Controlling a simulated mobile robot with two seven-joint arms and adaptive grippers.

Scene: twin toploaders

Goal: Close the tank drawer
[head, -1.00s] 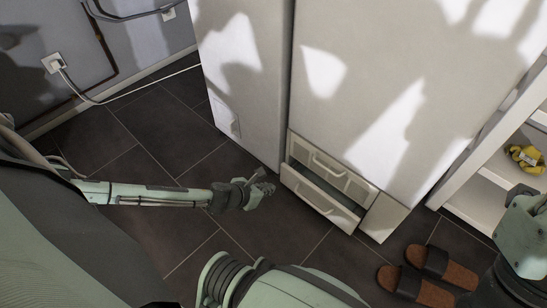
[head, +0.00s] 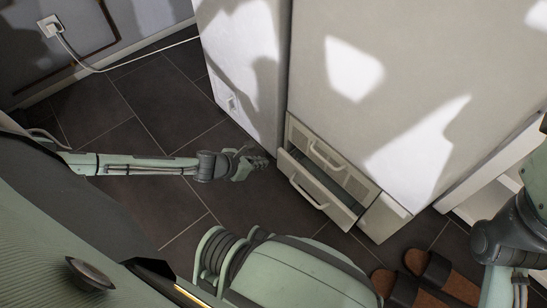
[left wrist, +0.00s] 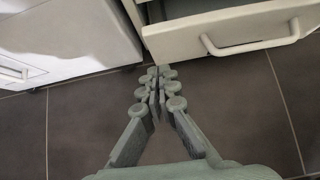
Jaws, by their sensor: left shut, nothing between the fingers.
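The tank drawer (head: 318,196) is a pale drawer with a bar handle, low in the front of the right-hand white toploader (head: 370,100). It stands partly pulled out, with a dark gap behind its front. In the left wrist view the drawer front (left wrist: 175,41) and its handle (left wrist: 250,45) show at the top right. My left gripper (head: 266,160) is shut and empty, low over the floor just left of the drawer. In the left wrist view its closed fingertips (left wrist: 160,72) point at the drawer's lower left corner; I cannot tell whether they touch. My right gripper is out of view.
The other white toploader (head: 243,60) stands left of the drawer, with a narrow gap between the machines. Brown sandals (head: 428,278) lie on the floor at lower right. White shelving (head: 500,170) stands at right. Dark tiled floor (head: 150,215) is free in front.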

